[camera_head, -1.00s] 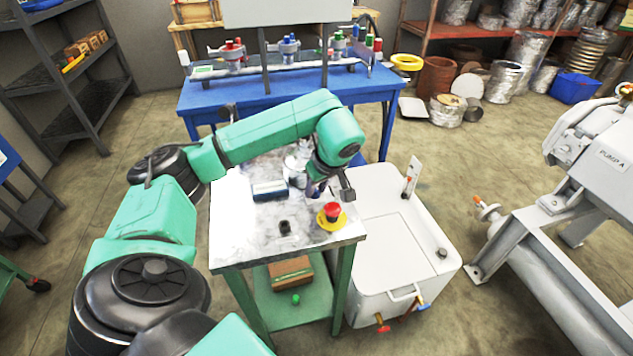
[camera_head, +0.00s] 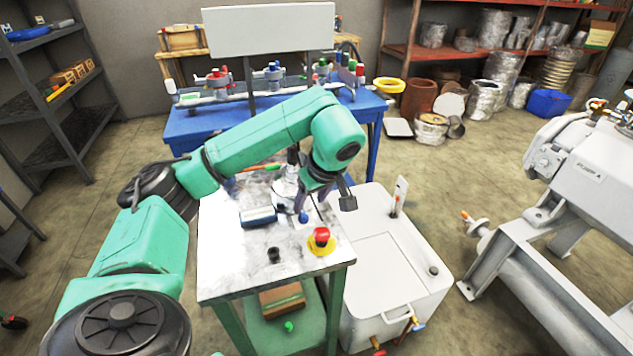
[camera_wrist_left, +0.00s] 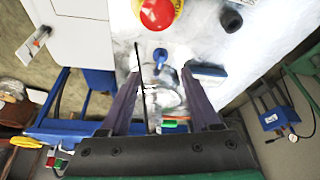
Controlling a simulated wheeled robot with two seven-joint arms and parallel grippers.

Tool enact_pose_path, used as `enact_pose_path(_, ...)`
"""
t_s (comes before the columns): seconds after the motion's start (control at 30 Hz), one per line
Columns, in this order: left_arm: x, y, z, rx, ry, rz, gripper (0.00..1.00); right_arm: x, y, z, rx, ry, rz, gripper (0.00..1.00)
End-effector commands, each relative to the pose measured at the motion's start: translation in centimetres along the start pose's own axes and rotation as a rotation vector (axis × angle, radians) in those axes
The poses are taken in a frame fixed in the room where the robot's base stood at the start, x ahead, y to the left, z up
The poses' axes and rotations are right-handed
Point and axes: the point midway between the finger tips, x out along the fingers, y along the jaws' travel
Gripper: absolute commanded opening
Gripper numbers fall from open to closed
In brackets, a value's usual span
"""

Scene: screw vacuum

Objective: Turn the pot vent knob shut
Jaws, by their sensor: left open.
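A small blue knob (camera_head: 303,217) shows at the worktop beside the shiny pot (camera_head: 283,190), under my left gripper (camera_head: 311,202). I take it for the pot vent knob. In the left wrist view the blue knob (camera_wrist_left: 160,54) lies just beyond and between the fingertips of my left gripper (camera_wrist_left: 162,68). The fingers are apart with nothing held. The pot (camera_wrist_left: 165,95) shows between the fingers, partly hidden by them. I cannot tell whether the fingers touch the knob. My right gripper is out of view.
A red button on a yellow base (camera_head: 320,241) and a black knob (camera_head: 273,255) stand near the worktop's front. A blue-and-white box (camera_head: 258,216) lies left of the gripper. A white tank (camera_head: 385,270) is at the right. A blue bench (camera_head: 200,125) stands behind.

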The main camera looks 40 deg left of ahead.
Motion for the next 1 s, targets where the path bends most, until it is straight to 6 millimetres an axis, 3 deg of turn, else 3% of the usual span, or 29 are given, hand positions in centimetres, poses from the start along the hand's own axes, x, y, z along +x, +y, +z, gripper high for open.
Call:
enact_pose_path(0.03,-2.8,0.1,-0.6,0.0,0.004,0.006,0.64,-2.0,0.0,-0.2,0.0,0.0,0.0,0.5)
enact_pose_path(0.1,-4.9,0.1,-0.7,0.0,0.005,0.005,0.64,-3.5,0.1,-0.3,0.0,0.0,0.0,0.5)
enact_pose_path(0.27,-7.3,0.0,-0.4,0.0,0.003,0.002,0.64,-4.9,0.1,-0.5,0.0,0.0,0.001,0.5)
enact_pose_path(1.0,-7.5,0.0,-0.1,-0.002,0.002,-0.001,0.64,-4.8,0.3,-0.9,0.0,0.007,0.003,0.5)
